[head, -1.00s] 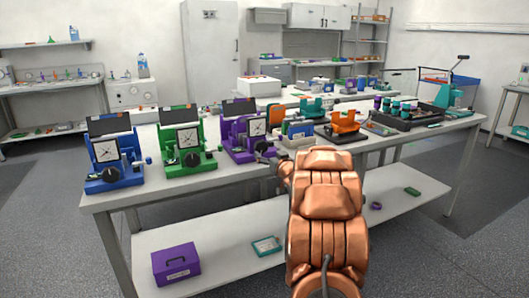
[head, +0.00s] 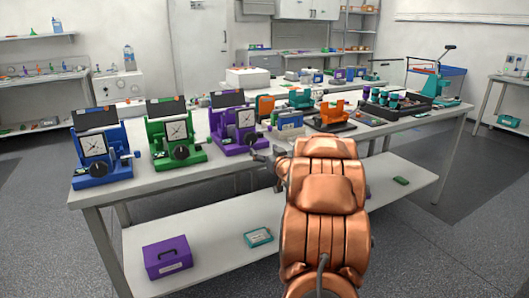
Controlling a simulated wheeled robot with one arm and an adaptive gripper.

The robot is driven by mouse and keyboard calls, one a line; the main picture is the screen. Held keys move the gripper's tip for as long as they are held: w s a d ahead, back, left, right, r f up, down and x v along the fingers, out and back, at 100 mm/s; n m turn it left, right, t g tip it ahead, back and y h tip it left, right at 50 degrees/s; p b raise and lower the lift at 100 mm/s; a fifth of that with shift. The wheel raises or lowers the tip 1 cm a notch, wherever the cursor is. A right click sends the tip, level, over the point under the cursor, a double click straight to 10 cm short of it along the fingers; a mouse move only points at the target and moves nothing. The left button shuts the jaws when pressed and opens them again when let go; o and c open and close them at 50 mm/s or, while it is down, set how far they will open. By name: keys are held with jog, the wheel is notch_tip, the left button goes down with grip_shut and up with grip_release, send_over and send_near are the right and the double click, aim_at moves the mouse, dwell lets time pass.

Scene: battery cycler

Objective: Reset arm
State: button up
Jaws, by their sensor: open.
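My copper-coloured arm rises from the bottom of the head view and reaches toward the front edge of the bench. My gripper (head: 268,158) is small and dark at its far end, partly hidden by the arm. It is open, at the bench's front edge just right of and below the purple device. I see nothing held in it. The blue device (head: 97,160), the green device (head: 174,142) and the purple device (head: 235,130), each with a white dial face, stand upright in a row on the left part of the bench.
The bench (head: 225,172) also holds an orange device (head: 331,117), a blue box (head: 290,121) and a dark tray (head: 422,106) at the right. A purple case (head: 167,258) and a teal box (head: 258,237) lie on the lower shelf. Grey floor is clear at the left.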

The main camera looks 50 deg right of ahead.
dwell(0.8)
jog(key=s+a+f+g, duration=0.3)
jog(key=a, duration=0.5)
jog(key=s+a+f+g+y, duration=0.15)
jog(key=a+g, duration=0.25)
jog(key=a, duration=0.4)
jog(key=s+a+f+g, duration=0.3)
jog(key=a, duration=0.4)
jog(key=s+a+f+n+g+y, duration=0.15)
jog(key=s+a+g, duration=0.35)
jog(key=s+a, duration=0.95)
jog(key=s+a+f+n+g+y, duration=0.1)
jog(key=s+a+n+g+y, duration=0.3)
jog(key=s+a, duration=1.05)
jog(key=s+d+r+p, duration=0.1)
jog(key=d+r+p, duration=0.1)
jog(key=r+p, duration=0.5)
jog(key=d+r+m+h+p, duration=0.1)
jog(key=r+p, duration=0.6)
jog(key=r, duration=0.1)
jog(key=shift+s+d, duration=0.35)
jog(key=shift+s, duration=0.05)
